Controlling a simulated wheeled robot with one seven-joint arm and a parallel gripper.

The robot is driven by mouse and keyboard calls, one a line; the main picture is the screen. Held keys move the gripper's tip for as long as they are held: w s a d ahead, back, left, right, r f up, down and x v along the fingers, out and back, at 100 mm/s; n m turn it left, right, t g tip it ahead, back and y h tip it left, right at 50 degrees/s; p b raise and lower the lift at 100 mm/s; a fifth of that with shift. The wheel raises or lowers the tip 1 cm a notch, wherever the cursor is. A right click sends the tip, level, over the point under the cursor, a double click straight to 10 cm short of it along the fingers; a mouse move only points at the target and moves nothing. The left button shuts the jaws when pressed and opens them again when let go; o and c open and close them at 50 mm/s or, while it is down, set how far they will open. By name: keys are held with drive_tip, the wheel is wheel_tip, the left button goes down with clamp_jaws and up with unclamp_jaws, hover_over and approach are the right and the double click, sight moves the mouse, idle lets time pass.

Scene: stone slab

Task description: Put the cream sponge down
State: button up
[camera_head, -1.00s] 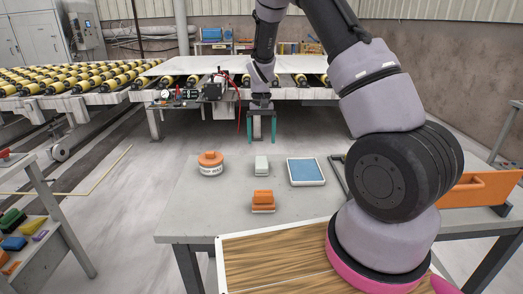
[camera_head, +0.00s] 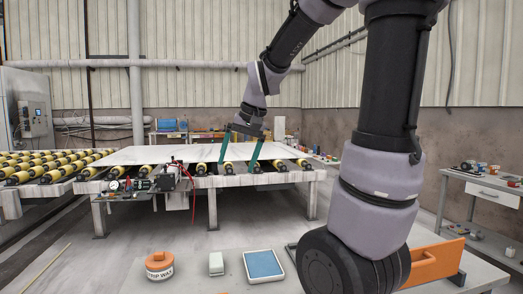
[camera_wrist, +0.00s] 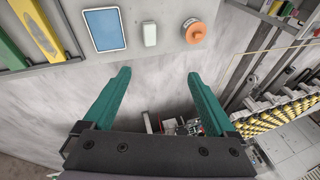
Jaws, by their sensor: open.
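A small pale block (camera_head: 216,263), which looks like the cream sponge, sits on the grey table (camera_head: 190,284) between an orange-lidded tub and a blue-topped pad. It also shows in the wrist view (camera_wrist: 150,34), beyond my fingertips and apart from them. My gripper (camera_head: 237,168) is open, with its two teal fingers spread and nothing between them. It is raised well above the table and, in the head view, overlaps the stone slab (camera_head: 150,155). The wrist view shows the empty gap between the fingers (camera_wrist: 157,75).
The orange-lidded tub (camera_head: 159,266) and the blue pad (camera_head: 263,266) stand close on either side of the pale block. An orange tool (camera_head: 436,262) lies at the table's right. The roller conveyor (camera_head: 40,171) stands beyond the table, with gauges and hoses on its near edge.

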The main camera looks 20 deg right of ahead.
drive_tip(key=s+d+r+t, duration=0.1)
drive_tip(key=s+r+t, duration=0.2)
drive_tip(key=s, duration=1)
drive_tip(key=shift+s+d+r+m+t, duration=0.2)
drive_tip(key=shift+r+m+t, duration=0.1)
drive_tip(key=shift+r, duration=0.5)
drive_tip(key=shift+o, duration=0.5)
drive_tip(key=shift+w, duration=0.1)
